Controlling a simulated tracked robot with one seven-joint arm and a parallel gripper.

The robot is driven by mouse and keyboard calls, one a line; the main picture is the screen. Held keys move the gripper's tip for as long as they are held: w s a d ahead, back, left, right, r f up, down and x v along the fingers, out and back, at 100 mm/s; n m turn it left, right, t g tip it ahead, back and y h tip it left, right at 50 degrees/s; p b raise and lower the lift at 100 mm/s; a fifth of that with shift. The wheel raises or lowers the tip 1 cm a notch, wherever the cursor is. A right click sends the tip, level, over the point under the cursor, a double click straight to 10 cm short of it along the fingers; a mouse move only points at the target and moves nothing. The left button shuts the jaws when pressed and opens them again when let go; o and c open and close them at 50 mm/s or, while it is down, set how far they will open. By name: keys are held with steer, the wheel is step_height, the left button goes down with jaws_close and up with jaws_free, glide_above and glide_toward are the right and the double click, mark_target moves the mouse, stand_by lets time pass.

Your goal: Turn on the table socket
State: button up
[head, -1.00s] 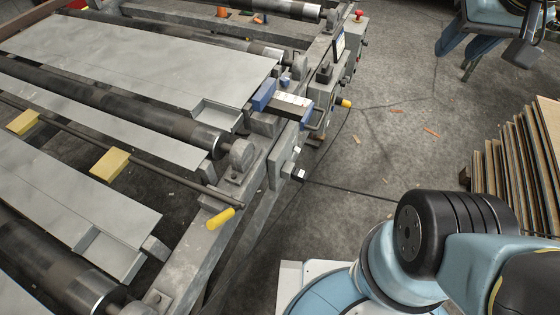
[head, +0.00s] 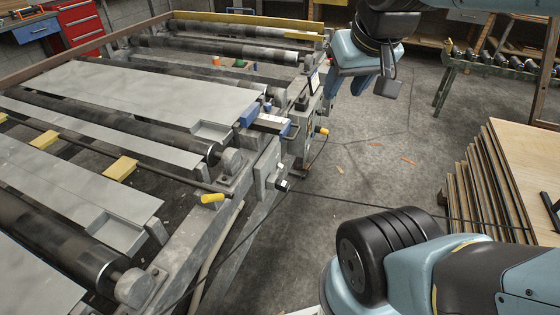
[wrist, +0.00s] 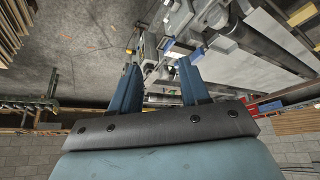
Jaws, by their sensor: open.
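The roller table (head: 215,220) has a grey frame whose right side carries several small boxes and fittings. A small white-and-black fitting (head: 283,185) sits low on that side, with a dark cable running from it. A yellow-ended fitting (head: 322,131) with a cable is further back. I cannot tell which of these is the table socket, nor any switch state. My gripper (head: 348,90) is open and empty, pointing down just right of the frame's far boxes. In the wrist view, my gripper (wrist: 158,70) shows two blue fingers apart, with the table frame beyond them.
Grey veneer sheets (head: 130,85) lie across the rollers. A stack of wooden boards (head: 485,180) stands at the right. A green stand (head: 490,65) is behind it. Grey floor (head: 385,165) between table and boards is open, crossed by cables and small orange scraps.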

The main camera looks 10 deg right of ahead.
steer(key=shift+w+f, duration=0.15)
steer(key=shift+w, duration=0.15)
steer(key=w+d+f+m+g+y, duration=0.3)
steer(key=w+f+m+g+y, duration=0.35)
steer(key=w+f, duration=1.35)
steer(key=w+d+f+m+t+y, duration=0.1)
steer(key=w+d+f+m+y, duration=0.15)
steer(key=f, duration=0.35)
steer(key=w+d+f+m+y, duration=0.1)
steer(key=f+m+y, duration=0.15)
steer(key=f, duration=0.25)
steer(key=w+d+f+m+t+y, duration=0.1)
steer(key=w+f+m, duration=0.15)
steer(key=f, duration=0.35)
steer(key=m+t+y, duration=0.2)
steer(key=m+t, duration=0.8)
steer(key=m, duration=0.1)
glide_toward(280, 166)
steer(key=shift+g, duration=0.25)
steer(key=x, duration=0.7)
steer(key=shift+w+d+f, duration=0.15)
steer(key=shift+w+f, duration=0.25)
steer(key=shift+w, duration=0.1)
steer(key=shift+c, duration=0.4)
jaws_close()
